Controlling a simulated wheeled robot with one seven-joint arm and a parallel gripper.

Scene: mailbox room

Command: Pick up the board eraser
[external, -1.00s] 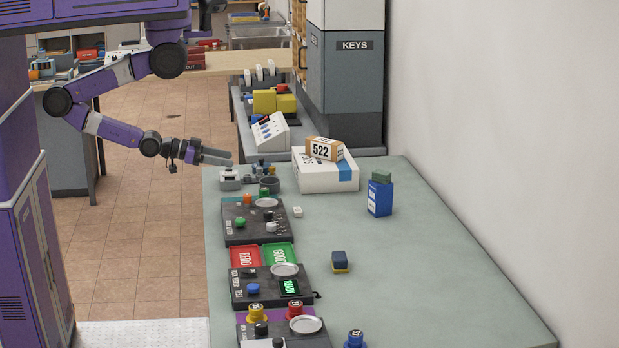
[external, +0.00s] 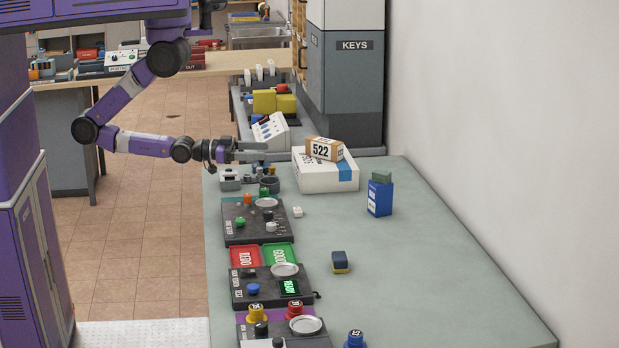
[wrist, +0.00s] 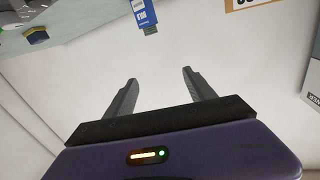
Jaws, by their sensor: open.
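The board eraser appears to be the small block (external: 340,261) with a dark blue top and a yellow lower layer. It lies alone on the right part of the grey-green table in the external view. A dark block (wrist: 37,33) at the upper left of the wrist view seems to be the same thing. My gripper (external: 265,156) is over the table's far left end, near the white box and well away from the block. In the wrist view my gripper (wrist: 160,76) has its fingers apart with nothing between them.
A white box (external: 322,178) carries a brown parcel (external: 322,150) marked 522. A blue box (external: 380,200) with a green block (external: 381,176) on top stands further right. Control panels and trays (external: 246,256) line the left edge. The table's right side is mostly clear beside the wall.

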